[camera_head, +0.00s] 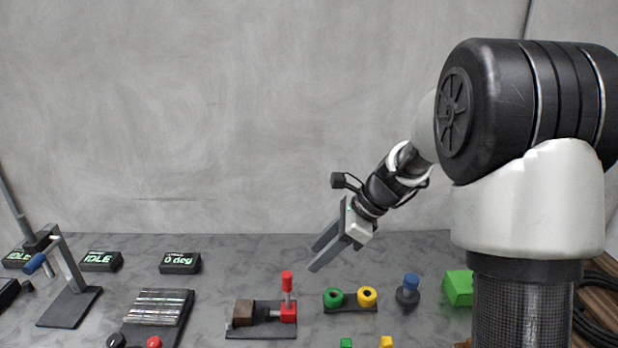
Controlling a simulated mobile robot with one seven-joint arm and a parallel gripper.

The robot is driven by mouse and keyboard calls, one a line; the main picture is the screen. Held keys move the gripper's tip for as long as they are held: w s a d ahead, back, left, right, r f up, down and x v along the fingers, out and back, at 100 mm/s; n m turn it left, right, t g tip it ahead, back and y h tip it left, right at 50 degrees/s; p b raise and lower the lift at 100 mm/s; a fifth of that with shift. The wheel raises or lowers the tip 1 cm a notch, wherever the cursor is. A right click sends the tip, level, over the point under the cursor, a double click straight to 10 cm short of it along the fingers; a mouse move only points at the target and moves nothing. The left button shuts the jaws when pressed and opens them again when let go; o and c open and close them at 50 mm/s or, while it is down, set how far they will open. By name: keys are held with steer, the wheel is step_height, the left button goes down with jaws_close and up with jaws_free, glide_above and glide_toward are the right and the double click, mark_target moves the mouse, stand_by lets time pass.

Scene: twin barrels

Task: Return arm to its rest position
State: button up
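My gripper (317,257) is in the air above the grey table (230,262), in the middle of the head view. It points down and to the left, and its two grey fingers are apart with nothing seen between them. My arm comes in from the right side of the view and bends down to the gripper. The gripper appears clear of the objects on the table.
Below the gripper are a red-handled clamp fixture (288,308), a base with green and yellow rings (350,308) and a blue-topped knob (410,290). A green block (458,288) is near my arm's column. Display boxes (180,262) and a lever stand (70,305) are at left. A wall stands behind.

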steer(key=s+d+r+n+t+h+p, duration=0.1)
steer(key=s+d+r+n, duration=0.4)
steer(key=s, duration=0.7)
steer(key=s+d+r+n+t+h+p, duration=0.1)
steer(key=s+d+r+n+t+h, duration=0.2)
steer(key=s+r+n, duration=0.6)
steer(key=s+d+n+h, duration=0.2)
steer(key=s+n, duration=0.1)
steer(key=n, duration=0.2)
steer(key=shift+s+h, duration=0.2)
steer(key=shift+h, duration=0.2)
steer(key=shift+r, duration=0.1)
